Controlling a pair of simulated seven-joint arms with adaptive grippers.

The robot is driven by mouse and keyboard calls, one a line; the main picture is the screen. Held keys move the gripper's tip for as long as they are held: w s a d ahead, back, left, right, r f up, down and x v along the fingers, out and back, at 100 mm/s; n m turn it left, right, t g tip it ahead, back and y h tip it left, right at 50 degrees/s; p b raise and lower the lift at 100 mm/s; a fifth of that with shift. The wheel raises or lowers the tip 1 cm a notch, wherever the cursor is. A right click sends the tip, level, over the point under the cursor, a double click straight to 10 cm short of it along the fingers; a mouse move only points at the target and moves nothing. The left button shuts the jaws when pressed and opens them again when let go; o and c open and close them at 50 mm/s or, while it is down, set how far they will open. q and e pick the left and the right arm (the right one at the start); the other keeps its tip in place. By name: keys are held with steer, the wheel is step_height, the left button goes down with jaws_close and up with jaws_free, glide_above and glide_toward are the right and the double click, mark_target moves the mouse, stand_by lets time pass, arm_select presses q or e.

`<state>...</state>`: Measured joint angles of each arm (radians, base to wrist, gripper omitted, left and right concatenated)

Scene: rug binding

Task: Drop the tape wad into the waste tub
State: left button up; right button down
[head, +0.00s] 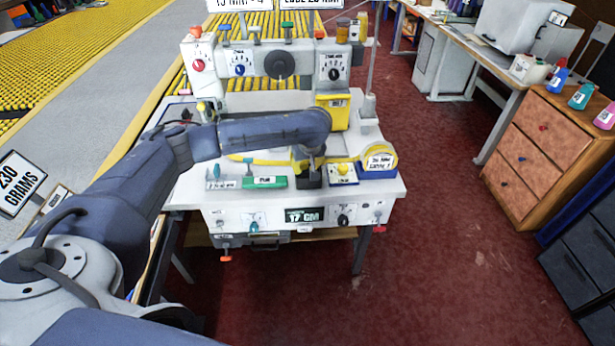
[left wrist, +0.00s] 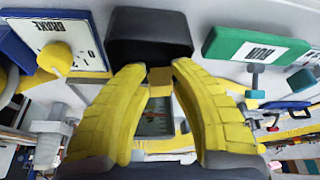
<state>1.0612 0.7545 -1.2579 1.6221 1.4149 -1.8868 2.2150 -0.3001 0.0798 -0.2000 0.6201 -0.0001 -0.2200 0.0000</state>
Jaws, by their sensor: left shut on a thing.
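My left gripper (head: 303,158) reaches over the machine's white front ledge in the head view. In the left wrist view its yellow fingers (left wrist: 160,84) are shut on a small yellow-orange block, which I take as the tape wad (left wrist: 160,75). The wad is hidden in the head view. A black tub, which looks like the waste tub (left wrist: 150,30), is just beyond the fingertips in the left wrist view. In the head view the tub (head: 309,181) shows directly below the gripper. I cannot tell whether the wad is over its opening. My right gripper is not in view.
A green RUN panel (head: 264,183) lies left of the tub, and a BRAKE panel with a yellow knob (head: 342,173) stands right of it. A yellow tape measure (head: 380,159) sits at the ledge's right end. The sewing head (head: 280,65) rises behind.

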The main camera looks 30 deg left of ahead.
arm_select(q)
steer(key=o, duration=0.9)
steer(key=v, duration=1.2)
